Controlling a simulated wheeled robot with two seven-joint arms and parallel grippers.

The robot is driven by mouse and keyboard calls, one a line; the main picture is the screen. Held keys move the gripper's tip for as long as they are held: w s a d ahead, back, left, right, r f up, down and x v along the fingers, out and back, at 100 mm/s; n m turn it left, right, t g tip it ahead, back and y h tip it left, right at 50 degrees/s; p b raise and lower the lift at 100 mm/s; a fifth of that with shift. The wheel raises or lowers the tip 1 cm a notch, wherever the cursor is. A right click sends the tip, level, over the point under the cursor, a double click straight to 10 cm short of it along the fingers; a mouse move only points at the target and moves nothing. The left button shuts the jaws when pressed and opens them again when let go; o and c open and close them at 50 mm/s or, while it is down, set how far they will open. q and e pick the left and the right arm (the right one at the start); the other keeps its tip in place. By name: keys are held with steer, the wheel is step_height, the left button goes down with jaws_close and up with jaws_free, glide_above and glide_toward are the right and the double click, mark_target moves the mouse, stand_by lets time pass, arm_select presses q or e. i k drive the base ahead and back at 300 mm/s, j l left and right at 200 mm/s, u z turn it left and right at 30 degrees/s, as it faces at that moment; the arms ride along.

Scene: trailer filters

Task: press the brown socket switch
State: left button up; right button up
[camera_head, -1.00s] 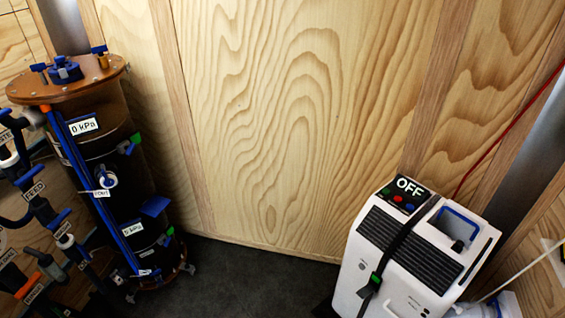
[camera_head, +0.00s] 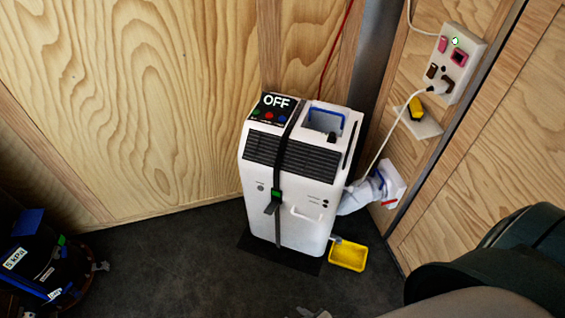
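A white socket panel (camera_head: 464,62) is on the wooden wall at the upper right. A small brown switch (camera_head: 432,71) sits at the lower left of its face.
A white machine (camera_head: 291,215) with an OFF display stands in the corner. A yellow tray (camera_head: 347,255) is on the floor beside it. A small shelf (camera_head: 427,126) with a yellow object is below the panel. Dark rounded shapes fill the lower right. The floor at centre left is clear.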

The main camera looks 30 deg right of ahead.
mark_target(433, 68)
steer(key=z, duration=0.85)
